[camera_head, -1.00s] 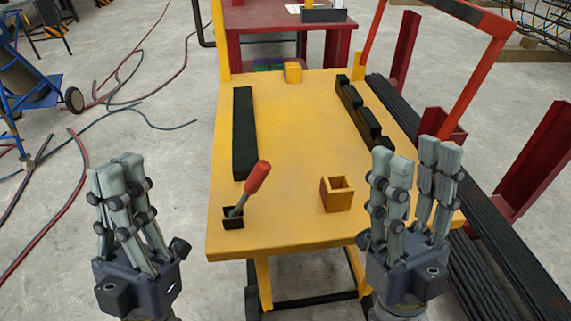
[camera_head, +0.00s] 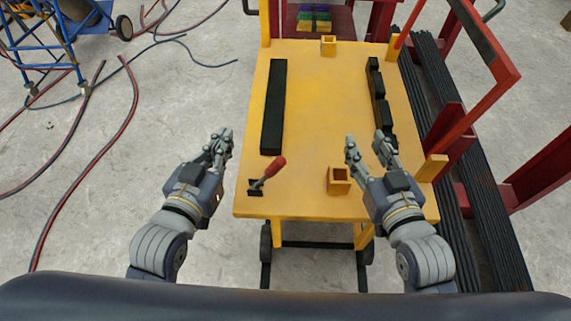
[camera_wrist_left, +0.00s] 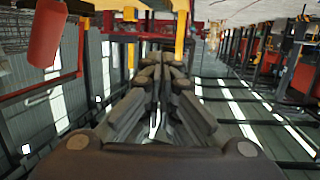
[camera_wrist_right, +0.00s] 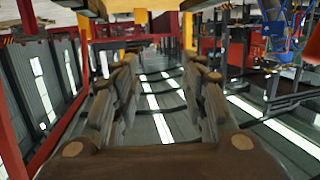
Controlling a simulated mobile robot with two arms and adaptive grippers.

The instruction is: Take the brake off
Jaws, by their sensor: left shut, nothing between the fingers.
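The brake lever (camera_head: 270,172) has a red grip on a grey rod and leans to the right out of a dark slot at the near left corner of the yellow cart (camera_head: 325,120). The lever's red grip also shows at the top left of the left wrist view (camera_wrist_left: 47,35). My left gripper (camera_head: 222,142) is left of the lever, just off the cart's left edge, shut and empty, apart from the lever. My right gripper (camera_head: 369,147) is open and empty above the right part of the cart, with its fingers apart.
A yellow square socket (camera_head: 339,181) stands on the cart just left of my right gripper. Black rails (camera_head: 273,110) line the deck. Dark rebar bundles (camera_head: 480,170) and red posts lie to the right. Hoses (camera_head: 85,150) lie on the floor at left.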

